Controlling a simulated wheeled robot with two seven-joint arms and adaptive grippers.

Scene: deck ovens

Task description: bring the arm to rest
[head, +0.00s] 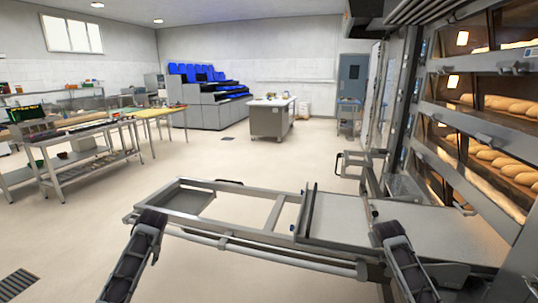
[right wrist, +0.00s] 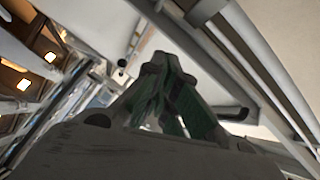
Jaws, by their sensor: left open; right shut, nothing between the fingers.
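My left gripper (head: 152,216) shows in the head view at the left end of a metal loader frame (head: 270,237), and it is open. It overlaps the frame's near left corner; I cannot tell whether it touches. My right gripper (head: 387,232) is at the near right part of the loader in the head view, small and dark against it. In the right wrist view its fingers (right wrist: 165,68) meet at the tips, shut with nothing between them. Metal rails pass close beside them there.
Deck ovens (head: 480,120) with loaves inside stand at the right. The loader's pale board (head: 335,220) lies level in front of them. A work table (head: 85,135) is at the left, a grey cabinet (head: 270,120) at the back. The floor (head: 235,165) between is clear.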

